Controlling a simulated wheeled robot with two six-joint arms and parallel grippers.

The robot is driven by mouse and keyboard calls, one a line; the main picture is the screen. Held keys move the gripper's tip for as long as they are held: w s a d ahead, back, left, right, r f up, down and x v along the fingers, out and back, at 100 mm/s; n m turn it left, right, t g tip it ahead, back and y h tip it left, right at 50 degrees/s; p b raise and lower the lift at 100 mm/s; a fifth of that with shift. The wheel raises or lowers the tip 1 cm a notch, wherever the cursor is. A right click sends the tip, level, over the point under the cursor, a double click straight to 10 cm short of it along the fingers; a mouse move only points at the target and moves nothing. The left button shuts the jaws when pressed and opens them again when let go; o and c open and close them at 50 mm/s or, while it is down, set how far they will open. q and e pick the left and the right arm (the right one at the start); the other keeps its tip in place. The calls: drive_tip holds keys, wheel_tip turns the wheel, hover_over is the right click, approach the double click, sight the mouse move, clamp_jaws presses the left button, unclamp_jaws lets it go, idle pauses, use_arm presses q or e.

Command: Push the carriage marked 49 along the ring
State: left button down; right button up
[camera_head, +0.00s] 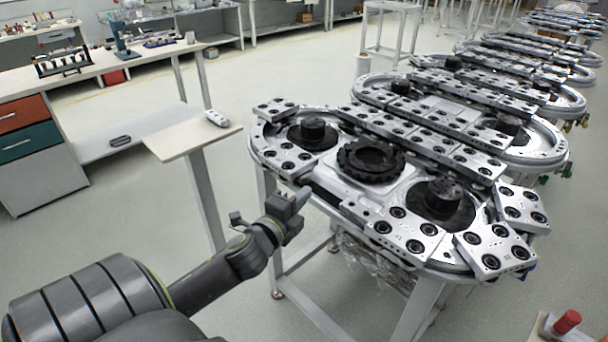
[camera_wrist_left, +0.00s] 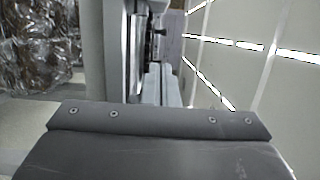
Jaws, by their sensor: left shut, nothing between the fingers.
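The nearest ring track (camera_head: 262,150) is a silver oval on a metal stand. Several silver carriages with dark round rollers sit around it, among them one at the left end (camera_head: 290,161), one on the near side (camera_head: 404,228) and one at the near right corner (camera_head: 495,251). I cannot read any number, so I cannot tell which is marked 49. My left gripper (camera_head: 303,194) is shut and empty, with its tip close to the near left side of the ring; contact cannot be told. In the left wrist view, the dark grey gripper body (camera_wrist_left: 160,122) fills the bottom and no carriage shows.
More ring tracks (camera_head: 440,110) stand in a row behind, towards the top right. A small side table (camera_head: 192,137) with a grey device (camera_head: 216,118) stands left of the ring. A workbench (camera_head: 120,62) with drawers is at the left. A red knob (camera_head: 567,321) shows at the bottom right.

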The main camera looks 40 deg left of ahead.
sight(304, 175)
use_arm(q)
drive_tip(key=w, duration=0.5)
drive_tip(key=shift+w+a+r+p, duration=0.1)
drive_tip(key=shift+w+a+p, duration=0.05)
drive_tip(key=shift+a+p, duration=0.2)
drive_tip(key=a, duration=0.1)
drive_tip(key=w+a, duration=0.1)
drive_tip(key=a, duration=0.1)
drive_tip(key=shift+a, duration=0.65)
